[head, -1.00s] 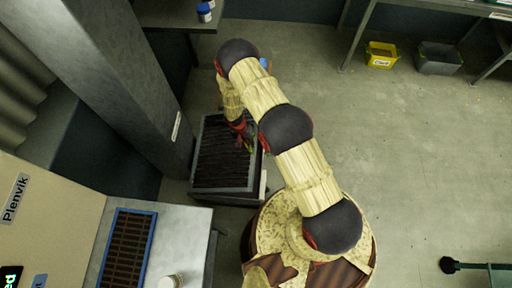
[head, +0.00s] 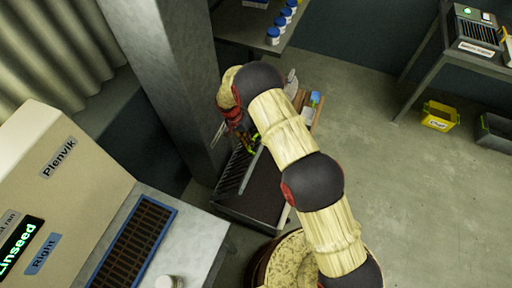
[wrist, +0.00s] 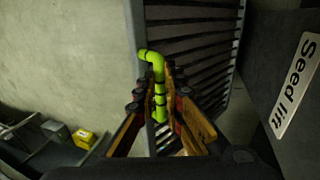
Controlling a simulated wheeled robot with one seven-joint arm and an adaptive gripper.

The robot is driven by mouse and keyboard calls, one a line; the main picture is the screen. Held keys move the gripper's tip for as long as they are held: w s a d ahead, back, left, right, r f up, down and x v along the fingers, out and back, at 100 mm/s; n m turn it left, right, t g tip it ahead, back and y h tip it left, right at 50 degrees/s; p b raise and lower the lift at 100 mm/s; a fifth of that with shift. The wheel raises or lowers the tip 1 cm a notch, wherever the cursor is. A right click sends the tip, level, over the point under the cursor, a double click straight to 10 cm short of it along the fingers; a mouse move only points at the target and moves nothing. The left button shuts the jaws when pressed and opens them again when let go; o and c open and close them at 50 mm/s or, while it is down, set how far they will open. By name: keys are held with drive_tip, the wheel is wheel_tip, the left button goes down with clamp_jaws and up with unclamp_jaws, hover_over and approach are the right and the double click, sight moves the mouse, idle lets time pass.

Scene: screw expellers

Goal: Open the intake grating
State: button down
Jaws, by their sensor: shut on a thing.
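The intake grating (head: 234,172), a dark slatted panel, stands tilted up on the left side of its box, towards the grey column. The dark inside of the intake box (head: 262,196) shows to its right. My gripper (head: 249,139) is at the grating's raised edge. In the wrist view my gripper (wrist: 157,82) is shut on the bent yellow-green handle (wrist: 158,105). The grating's slats (wrist: 190,48) show behind and to the right of the handle. My arm hides part of the box's far side in the head view.
The grey column (head: 165,75) stands close left of the box; a "Seed lift" label (wrist: 296,85) shows in the wrist view. A bench with a blue-framed grate (head: 135,245) is at the lower left. A yellow bin (head: 440,116) is at the right. The floor (head: 385,190) right of my arm is clear.

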drive_tip(key=shift+s+a+f, duration=0.2)
drive_tip(key=shift+a+f, duration=0.2)
drive_tip(key=shift+f, duration=0.3)
drive_tip(key=c, duration=2.3)
unclamp_jaws()
drive_tip(key=shift+f, duration=0.1)
drive_tip(key=shift+o, duration=1.1)
drive_tip(key=shift+w+a+f, duration=0.1)
drive_tip(key=shift+w+f, duration=0.05)
drive_tip(key=shift+o, duration=1.2)
drive_tip(key=shift+w+r, duration=0.1)
drive_tip(key=shift+r, duration=0.2)
drive_tip(key=v, duration=1.2)
drive_tip(key=shift+w, duration=0.1)
